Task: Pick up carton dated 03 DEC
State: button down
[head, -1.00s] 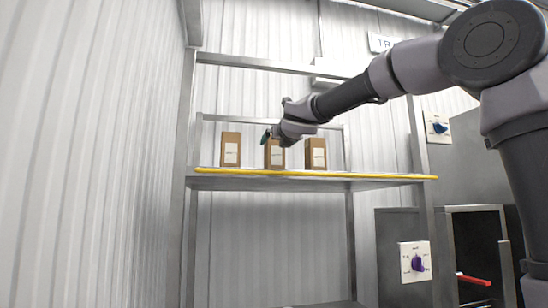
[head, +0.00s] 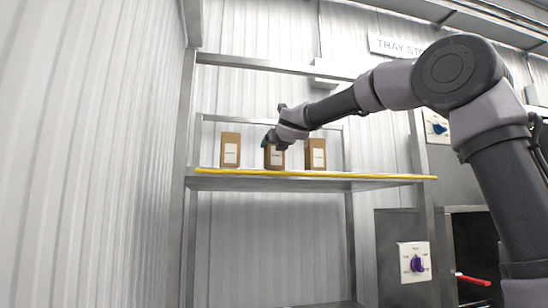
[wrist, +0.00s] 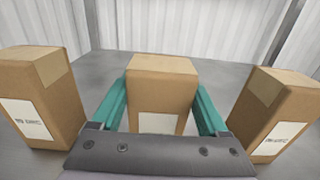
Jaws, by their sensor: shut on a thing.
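Three brown cartons with white labels stand upright in a row on a shelf. My gripper (head: 272,138) is at the middle carton (head: 275,157). In the wrist view my gripper's green fingers (wrist: 160,110) are shut on the sides of the middle carton (wrist: 161,84), which stands between them. The left carton (head: 230,150) also shows in the wrist view (wrist: 40,92), and so does the right carton (head: 316,154), seen there too (wrist: 275,112). The label dates are too small to read, and my gripper's palm hides part of the middle label in the wrist view.
The shelf (head: 380,177) has a yellow front edge and metal posts. A rail runs behind the cartons, and a corrugated wall stands at the left. Grey cabinets with a dial panel (head: 415,262) and a red handle (head: 474,281) are at the lower right.

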jog(key=shift+r, duration=0.1)
notch_tip(320, 180, up, 18)
dwell(0.7)
